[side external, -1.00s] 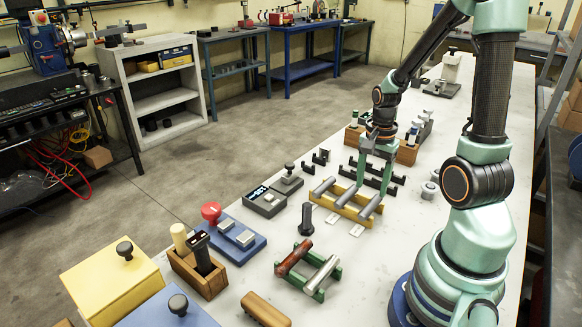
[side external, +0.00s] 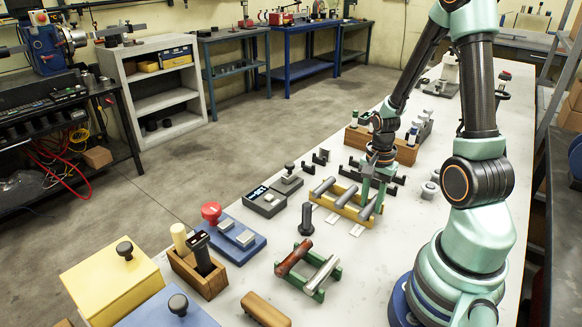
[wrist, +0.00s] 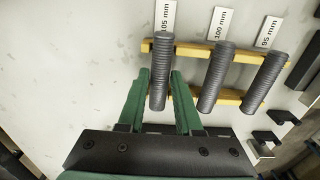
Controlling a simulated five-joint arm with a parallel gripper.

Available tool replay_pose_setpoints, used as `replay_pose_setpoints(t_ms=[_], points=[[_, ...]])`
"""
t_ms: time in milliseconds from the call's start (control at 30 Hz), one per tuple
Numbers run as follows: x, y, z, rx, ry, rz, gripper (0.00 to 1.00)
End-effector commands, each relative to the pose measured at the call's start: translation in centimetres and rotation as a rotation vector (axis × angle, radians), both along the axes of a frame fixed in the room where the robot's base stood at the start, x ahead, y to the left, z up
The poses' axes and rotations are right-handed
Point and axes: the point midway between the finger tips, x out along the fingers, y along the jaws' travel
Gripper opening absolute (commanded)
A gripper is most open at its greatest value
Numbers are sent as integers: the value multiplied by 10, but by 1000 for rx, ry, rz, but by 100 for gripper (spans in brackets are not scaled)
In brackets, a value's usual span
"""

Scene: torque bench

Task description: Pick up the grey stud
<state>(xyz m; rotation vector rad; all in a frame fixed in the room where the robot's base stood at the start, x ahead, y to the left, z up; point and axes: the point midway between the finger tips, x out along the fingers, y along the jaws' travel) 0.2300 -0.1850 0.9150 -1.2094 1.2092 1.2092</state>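Three grey ribbed studs lie side by side across a yellow rack (wrist: 194,95), with labels 105 mm, 100 mm and 95 mm at their far ends. The stud at the 105 mm label (wrist: 160,62) is between the green fingers of my gripper (wrist: 161,80). The 100 mm stud (wrist: 216,75) and 95 mm stud (wrist: 264,77) lie to the right, clear of the fingers. In the side view, my gripper (side external: 372,196) is low over the right end of the yellow rack (side external: 338,203).
Black brackets (side external: 386,175) stand just behind the rack. A wooden box (side external: 404,150) is farther back. A green rack (side external: 312,283) with a brown and a grey bar, and an upright black bolt (side external: 306,219), are nearer the camera. Bare bench (side external: 430,230) is to the right.

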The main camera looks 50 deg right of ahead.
Motion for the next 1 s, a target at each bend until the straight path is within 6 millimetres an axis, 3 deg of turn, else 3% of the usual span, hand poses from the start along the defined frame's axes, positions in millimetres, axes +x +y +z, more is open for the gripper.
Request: replay_pose_setpoints(t_ms=[33, 67, 1000], points=[[0, 0, 0, 0, 0, 0, 10], [0, 0, 0, 0, 0, 0, 0], [0, 0, 0, -1, -1, 0, 0]])
